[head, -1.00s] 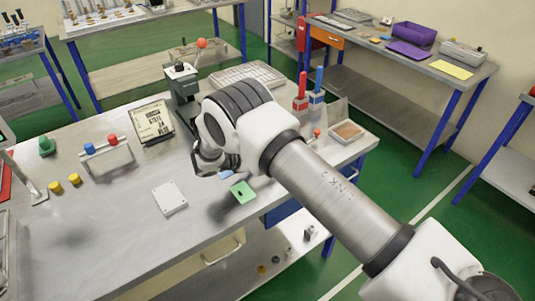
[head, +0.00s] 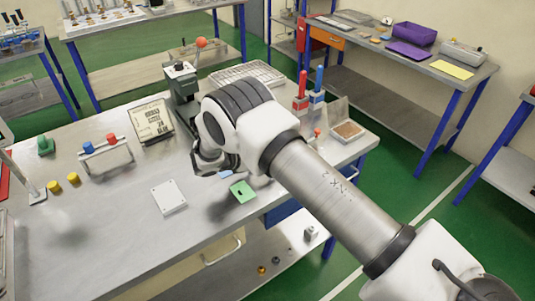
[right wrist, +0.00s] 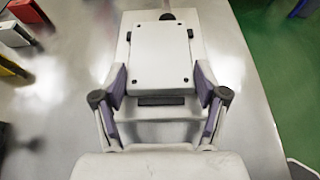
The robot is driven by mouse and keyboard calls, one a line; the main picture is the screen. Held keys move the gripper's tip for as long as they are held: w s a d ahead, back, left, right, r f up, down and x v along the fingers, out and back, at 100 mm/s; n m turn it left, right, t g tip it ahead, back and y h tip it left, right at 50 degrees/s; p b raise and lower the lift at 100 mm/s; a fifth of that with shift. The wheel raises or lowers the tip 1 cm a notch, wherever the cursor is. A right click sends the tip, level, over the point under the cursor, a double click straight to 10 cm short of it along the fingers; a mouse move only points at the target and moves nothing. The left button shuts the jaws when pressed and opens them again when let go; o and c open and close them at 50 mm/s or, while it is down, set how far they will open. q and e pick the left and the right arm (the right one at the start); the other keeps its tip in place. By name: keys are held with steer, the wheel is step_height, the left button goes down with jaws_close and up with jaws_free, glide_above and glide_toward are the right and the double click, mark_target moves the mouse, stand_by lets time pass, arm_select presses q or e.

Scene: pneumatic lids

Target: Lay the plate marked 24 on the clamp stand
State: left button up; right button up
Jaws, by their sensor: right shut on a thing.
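My right gripper (right wrist: 162,88) is shut on a pale flat plate (right wrist: 160,55) with dark holes near its corners. Its two fingers press on opposite sides of the plate in the right wrist view. No number is readable on the face I see. In the head view my right gripper (head: 212,165) hangs over the work table, and my arm hides the held plate. A dark green stand with a red-ball lever (head: 183,82) stands behind it; I cannot tell whether this is the clamp stand. My left gripper is not in view.
A white plate with corner holes (head: 169,197) and a green plate (head: 242,191) lie on the table (head: 110,240). A printed board (head: 150,121), a wire rack (head: 246,74) and red and blue handled pieces (head: 301,102) stand around.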

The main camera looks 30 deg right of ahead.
steer(key=shift+f, duration=0.15)
steer(key=o, duration=1.5)
steer(key=shift+c, duration=0.2)
steer(key=shift+v, duration=3.55)
steer(key=shift+d, duration=0.1)
